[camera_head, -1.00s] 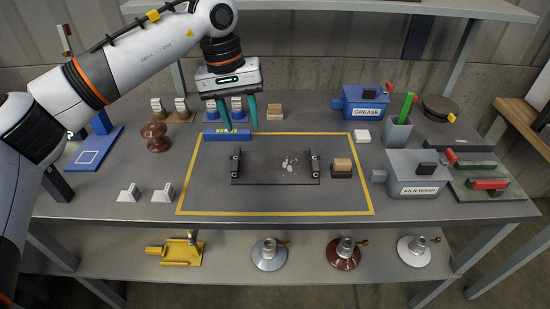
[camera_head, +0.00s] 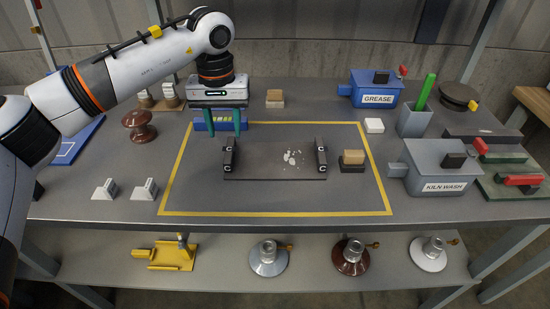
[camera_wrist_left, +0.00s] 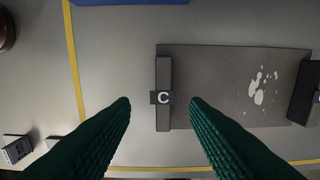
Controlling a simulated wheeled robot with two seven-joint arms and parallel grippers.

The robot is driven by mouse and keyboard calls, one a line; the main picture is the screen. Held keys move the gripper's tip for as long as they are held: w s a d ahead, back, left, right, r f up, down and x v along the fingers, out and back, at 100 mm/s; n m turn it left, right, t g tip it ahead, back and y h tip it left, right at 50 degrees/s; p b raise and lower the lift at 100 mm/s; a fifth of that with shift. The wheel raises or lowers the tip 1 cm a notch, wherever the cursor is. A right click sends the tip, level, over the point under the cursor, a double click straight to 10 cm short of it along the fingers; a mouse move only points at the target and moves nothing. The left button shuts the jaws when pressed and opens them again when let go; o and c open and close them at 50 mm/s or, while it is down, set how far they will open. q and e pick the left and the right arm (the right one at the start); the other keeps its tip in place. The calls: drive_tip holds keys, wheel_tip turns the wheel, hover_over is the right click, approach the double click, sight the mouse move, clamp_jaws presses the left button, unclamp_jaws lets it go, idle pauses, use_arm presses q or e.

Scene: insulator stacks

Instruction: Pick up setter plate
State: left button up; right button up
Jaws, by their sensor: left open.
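The setter plate (camera_head: 262,168) is a flat dark plate with white patches, lying inside the yellow outline on the table. A dark upright block (camera_head: 229,157) stands at its left end and another (camera_head: 320,157) at its right end. My left gripper (camera_head: 223,135) is open and empty, fingers pointing down near the left block. In the left wrist view the left block (camera_wrist_left: 163,80), marked C, appears between the green fingertips (camera_wrist_left: 160,101), and the plate (camera_wrist_left: 215,80) extends right. The fingers do not visibly grip it. My right gripper is not in view.
A blue block (camera_head: 205,122) lies behind the gripper. A tan-topped block (camera_head: 353,160) sits right of the plate. The grease box (camera_head: 376,95), kiln wash box (camera_head: 436,172) and grey cup (camera_head: 412,122) stand right. A brown insulator (camera_head: 138,125) stands left. The area before the plate is clear.

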sight(229, 149)
use_arm(q)
drive_tip(key=shift+s+d+f, duration=0.1)
drive_tip(key=shift+f, duration=1.4)
drive_tip(key=shift+d+f, duration=0.1)
drive_tip(key=shift+f, duration=1.4)
drive_tip(key=shift+r, duration=0.1)
clamp_jaws()
